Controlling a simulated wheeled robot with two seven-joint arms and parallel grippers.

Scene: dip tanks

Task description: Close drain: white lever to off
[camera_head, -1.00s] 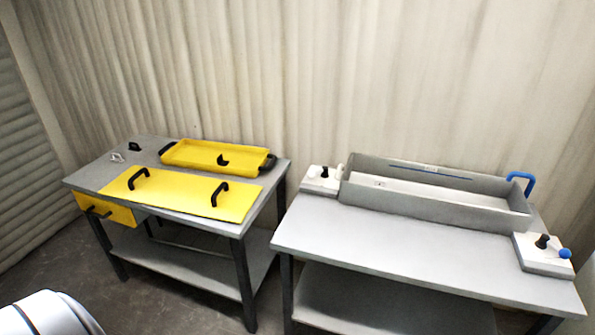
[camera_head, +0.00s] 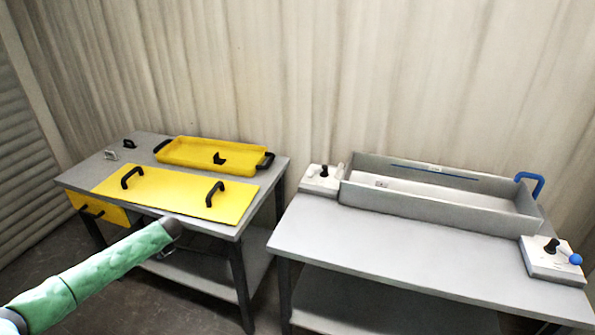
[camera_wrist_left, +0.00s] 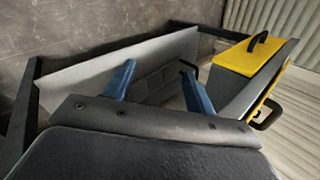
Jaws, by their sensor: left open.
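The white lever (camera_head: 340,169) stands on a pale control block (camera_head: 319,186) at the left end of the grey tank (camera_head: 430,207), on the right table. A black knob (camera_head: 324,170) sits beside it on the same block. A second block (camera_head: 545,268) at the tank's right end carries a blue-tipped lever (camera_head: 575,259) and a black knob. My left gripper (camera_head: 173,227) is in front of the left table, well away from the white lever. In the left wrist view its two blue fingers (camera_wrist_left: 157,86) are spread with nothing between them. My right gripper is out of view.
A blue handle (camera_head: 531,183) rises at the tank's right end. The right table's front top (camera_head: 400,255) is clear.

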